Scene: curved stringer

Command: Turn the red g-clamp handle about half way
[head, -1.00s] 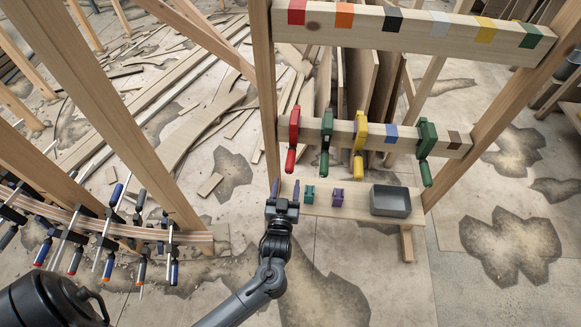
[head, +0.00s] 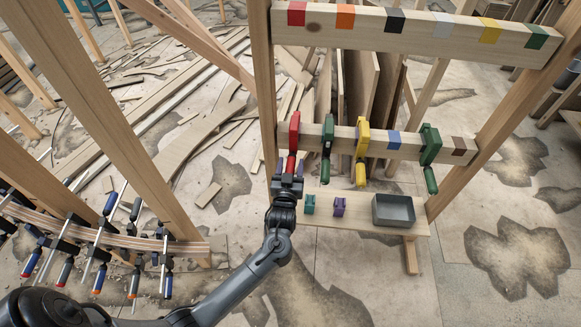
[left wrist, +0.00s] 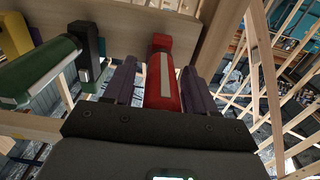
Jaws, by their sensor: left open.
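The red g-clamp (head: 294,132) hangs at the left end of the lower wooden beam, with its red handle (head: 291,165) pointing down. My left gripper (head: 289,172) is at that handle from below. In the left wrist view the red handle (left wrist: 163,80) stands between the two purple fingers of my left gripper (left wrist: 161,88). The fingers are open, with a gap visible on each side of the handle. The red clamp's body (left wrist: 160,42) shows beyond it. My right gripper is in neither view.
Green (head: 327,138), yellow (head: 362,140) and another green clamp (head: 430,145) hang on the same beam (head: 395,153). The nearest green handle (left wrist: 40,72) is left of my fingers in the wrist view. A shelf below holds a grey bin (head: 394,210) and small teal and purple clips.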

